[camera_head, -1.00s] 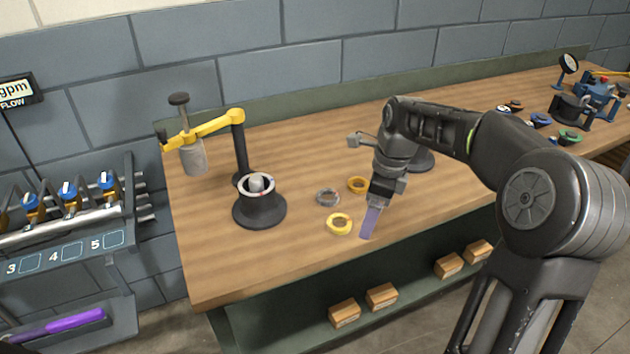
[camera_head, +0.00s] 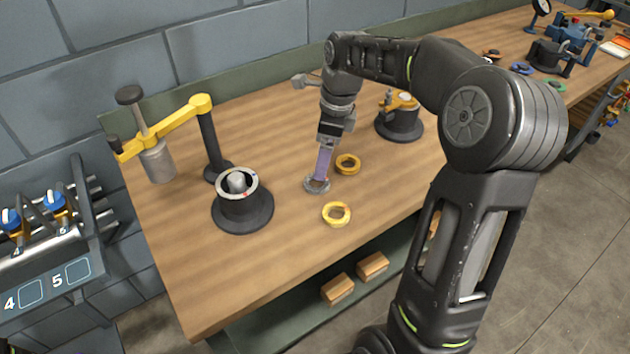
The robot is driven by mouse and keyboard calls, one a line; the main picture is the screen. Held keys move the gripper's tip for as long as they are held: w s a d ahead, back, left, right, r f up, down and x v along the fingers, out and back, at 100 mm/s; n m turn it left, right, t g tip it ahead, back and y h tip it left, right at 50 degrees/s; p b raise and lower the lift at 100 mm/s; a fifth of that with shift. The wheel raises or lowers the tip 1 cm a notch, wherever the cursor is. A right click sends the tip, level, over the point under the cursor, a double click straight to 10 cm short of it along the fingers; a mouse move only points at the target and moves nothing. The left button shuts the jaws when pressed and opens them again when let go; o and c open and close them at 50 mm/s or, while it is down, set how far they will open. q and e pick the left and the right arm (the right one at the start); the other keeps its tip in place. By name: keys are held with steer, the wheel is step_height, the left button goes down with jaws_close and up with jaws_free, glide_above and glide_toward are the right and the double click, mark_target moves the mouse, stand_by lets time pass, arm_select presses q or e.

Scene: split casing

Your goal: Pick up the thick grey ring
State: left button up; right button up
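A grey ring (camera_head: 312,188) lies flat on the wooden bench. My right gripper (camera_head: 321,176) points down at it, its purple finger reaching to the ring and hiding part of it. Only one finger face shows, so I cannot tell whether it is open or shut, or whether it touches the ring. The ring appears to rest on the bench. My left gripper is out of view.
Two yellow rings (camera_head: 337,213) (camera_head: 347,164) lie close by on the wooden bench (camera_head: 190,275). A black flanged housing (camera_head: 243,212) with a pale ring on top stands left, beside a yellow-armed press (camera_head: 180,123). Another black stand (camera_head: 399,125) is behind right.

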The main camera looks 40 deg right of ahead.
mark_target(316, 185)
steer(key=shift+w+a+f, duration=0.1)
steer(key=shift+w+f, duration=0.05)
steer(key=shift+f, duration=1)
steer(key=shift+a+f+p, duration=0.1)
steer(key=shift+f+p, duration=0.2)
steer(key=shift+f, duration=0.2)
steer(key=f, duration=0.4)
steer(key=shift+w+a+f+p, duration=0.1)
steer(key=shift+w+a+p, duration=0.15)
steer(key=shift+w+p, duration=0.05)
steer(key=c, duration=1.4)
